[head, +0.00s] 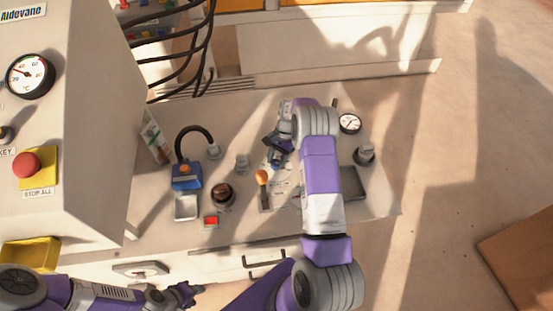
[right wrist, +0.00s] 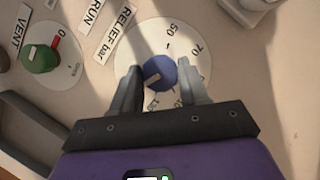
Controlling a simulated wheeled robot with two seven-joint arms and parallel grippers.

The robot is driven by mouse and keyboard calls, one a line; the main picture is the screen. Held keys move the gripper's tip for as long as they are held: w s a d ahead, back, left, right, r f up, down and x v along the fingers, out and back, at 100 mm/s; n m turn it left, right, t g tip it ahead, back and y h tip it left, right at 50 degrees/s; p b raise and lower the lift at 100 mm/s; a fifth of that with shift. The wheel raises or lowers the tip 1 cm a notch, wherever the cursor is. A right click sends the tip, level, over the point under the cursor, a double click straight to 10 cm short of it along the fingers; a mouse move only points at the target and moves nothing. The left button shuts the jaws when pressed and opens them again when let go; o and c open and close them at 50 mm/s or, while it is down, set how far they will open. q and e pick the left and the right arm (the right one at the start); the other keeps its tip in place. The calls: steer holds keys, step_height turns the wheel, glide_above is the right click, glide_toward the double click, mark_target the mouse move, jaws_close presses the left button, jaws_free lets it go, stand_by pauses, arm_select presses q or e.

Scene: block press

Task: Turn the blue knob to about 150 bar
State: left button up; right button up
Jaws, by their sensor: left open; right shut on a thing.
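The blue knob (right wrist: 160,72) sits at the middle of a round white dial (right wrist: 200,62) in the right wrist view, beside the label RELIEF bar. My right gripper (right wrist: 161,80) is shut on the knob, one finger on each side. The knob's pale mark lies on its lower left; the exact reading is unclear. The figures 50 and 70 show; lower figures are partly covered, and the dial's left edge is behind a finger. In the head view my right gripper (head: 278,150) is over the panel and hides the knob. My left gripper (head: 187,293) is open and empty at the front.
A green knob (right wrist: 40,58) labelled VENT is to the left. In the head view an orange-tipped lever (head: 262,177), a dark round knob (head: 223,194), a blue box (head: 186,177) and a small gauge (head: 349,123) stand on the panel. A tall cabinet (head: 95,110) is at left.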

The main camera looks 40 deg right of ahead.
stand_by(0.5)
steer(key=o, duration=1)
steer(key=shift+o, duration=0.2)
steer(key=shift+r, duration=0.1)
steer(key=p+v, duration=0.1)
steer(key=v, duration=0.6)
steer(key=shift+r, duration=0.15)
steer(key=shift+d, duration=0.15)
